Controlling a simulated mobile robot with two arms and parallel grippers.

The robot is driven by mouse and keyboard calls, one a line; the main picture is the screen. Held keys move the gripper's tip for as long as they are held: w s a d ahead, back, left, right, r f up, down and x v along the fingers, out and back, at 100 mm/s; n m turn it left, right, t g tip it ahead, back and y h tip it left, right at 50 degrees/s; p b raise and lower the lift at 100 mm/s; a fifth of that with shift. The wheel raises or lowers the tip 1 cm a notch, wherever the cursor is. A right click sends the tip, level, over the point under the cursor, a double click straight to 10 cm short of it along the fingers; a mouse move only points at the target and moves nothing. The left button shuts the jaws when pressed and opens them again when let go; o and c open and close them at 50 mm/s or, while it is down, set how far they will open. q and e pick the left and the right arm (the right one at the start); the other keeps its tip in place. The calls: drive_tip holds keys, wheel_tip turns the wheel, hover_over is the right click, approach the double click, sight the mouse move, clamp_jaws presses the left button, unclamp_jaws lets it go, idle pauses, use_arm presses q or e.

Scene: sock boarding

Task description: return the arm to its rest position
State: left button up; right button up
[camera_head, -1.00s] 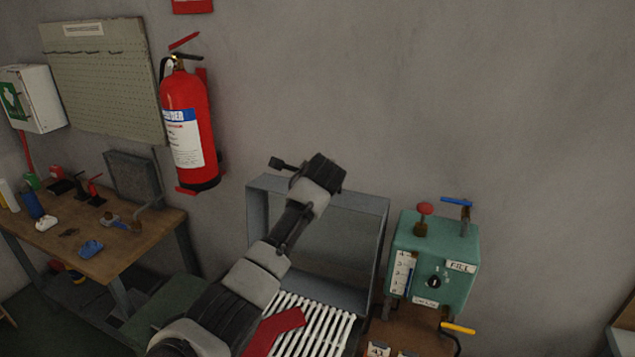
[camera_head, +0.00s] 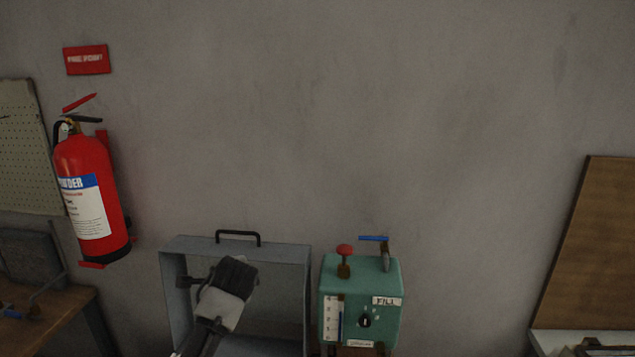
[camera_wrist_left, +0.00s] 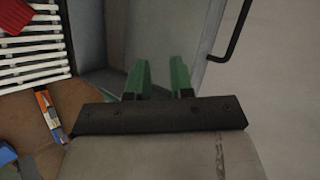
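My left arm's wrist (camera_head: 228,293) shows at the bottom of the head view, in front of the grey metal housing (camera_head: 290,262). Its fingers are hidden there. In the left wrist view the two green fingers of my left gripper (camera_wrist_left: 159,80) stand apart, with nothing between them. The housing's grey panel (camera_wrist_left: 168,35) and its black handle (camera_wrist_left: 236,32) lie beyond them. My right gripper is in neither current view.
A green machine (camera_head: 390,310) with a red knob and blue lever stands right of the housing. A red extinguisher (camera_head: 85,175) hangs on the wall at left. White rollers (camera_wrist_left: 35,50) and a brown surface (camera_wrist_left: 90,95) show in the left wrist view. A brown board (camera_head: 590,250) leans at right.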

use_arm(q)
drive_tip(key=s+f+n+g+h, duration=0.1)
drive_tip(key=s+f+n, duration=0.2)
drive_tip(key=s+f, duration=0.55)
drive_tip(key=s+f+n+g+h, duration=0.1)
drive_tip(key=s+f+n+g, duration=0.1)
drive_tip(key=s+f, duration=0.65)
drive_tip(key=s+r+n+g+h, duration=0.2)
drive_tip(key=s+n, duration=0.5)
drive_tip(key=s, duration=2)
wheel_tip(320, 180, down, 30)
drive_tip(key=s+g+b, duration=0.1)
drive_tip(key=g+b, duration=0.1)
drive_tip(key=b, duration=0.3)
drive_tip(key=s+a+f+b, duration=0.1)
drive_tip(key=s+f+b, duration=0.1)
drive_tip(key=s+f, duration=0.6)
drive_tip(key=s+a+f+g+b, duration=0.1)
drive_tip(key=s+f+b, duration=0.1)
drive_tip(key=s+f, duration=0.6)
wheel_tip(320, 180, down, 5)
drive_tip(key=shift+s+a+r+y, duration=0.1)
drive_tip(key=shift+s+a+y, duration=0.2)
drive_tip(key=shift+y, duration=0.1)
